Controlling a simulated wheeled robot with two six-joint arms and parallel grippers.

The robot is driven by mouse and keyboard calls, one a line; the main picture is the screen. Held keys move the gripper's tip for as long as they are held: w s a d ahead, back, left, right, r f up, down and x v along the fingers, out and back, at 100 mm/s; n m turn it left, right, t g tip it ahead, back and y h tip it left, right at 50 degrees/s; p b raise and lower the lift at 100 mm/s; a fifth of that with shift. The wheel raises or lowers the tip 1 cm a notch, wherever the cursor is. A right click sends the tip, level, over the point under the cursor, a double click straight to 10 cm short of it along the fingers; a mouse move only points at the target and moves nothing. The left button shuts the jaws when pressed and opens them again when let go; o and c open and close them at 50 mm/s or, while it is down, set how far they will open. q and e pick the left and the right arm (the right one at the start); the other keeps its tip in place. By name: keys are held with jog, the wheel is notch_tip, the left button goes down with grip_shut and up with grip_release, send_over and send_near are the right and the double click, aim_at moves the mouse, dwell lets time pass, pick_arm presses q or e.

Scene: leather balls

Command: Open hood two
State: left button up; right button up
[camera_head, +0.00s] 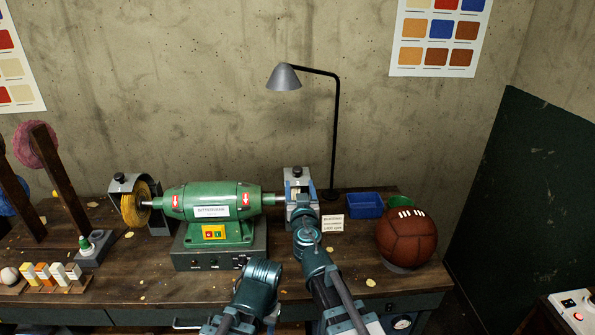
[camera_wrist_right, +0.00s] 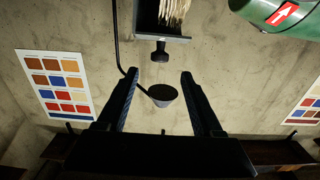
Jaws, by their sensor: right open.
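The green polishing machine (camera_head: 210,203) stands on the workbench with a grey hood at each end. The right-hand hood (camera_head: 289,180) has a black knob (camera_head: 297,171) on top and a pale wheel under it; my right arm covers its lower front. In the right wrist view, which is upside down, this hood (camera_wrist_right: 145,25) is at the top with its knob (camera_wrist_right: 160,52) pointing down. My right gripper (camera_wrist_right: 160,76) is open and empty. The knob shows just beyond its fingertips, roughly centred between them, not gripped. The left hood (camera_head: 118,185) surrounds a yellow wheel (camera_head: 135,205).
A black desk lamp (camera_head: 336,130) stands behind the right hood. A small label card (camera_head: 333,224), a blue tray (camera_head: 365,206) and a brown leather ball (camera_head: 406,240) are to its right. Wooden posts (camera_head: 52,170) and small bottles stand at the left.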

aim_at(298, 173)
jog(key=w, duration=0.9)
jog(key=shift+w, duration=0.3)
grip_shut()
jog(key=shift+s, duration=0.1)
dwell(0.7)
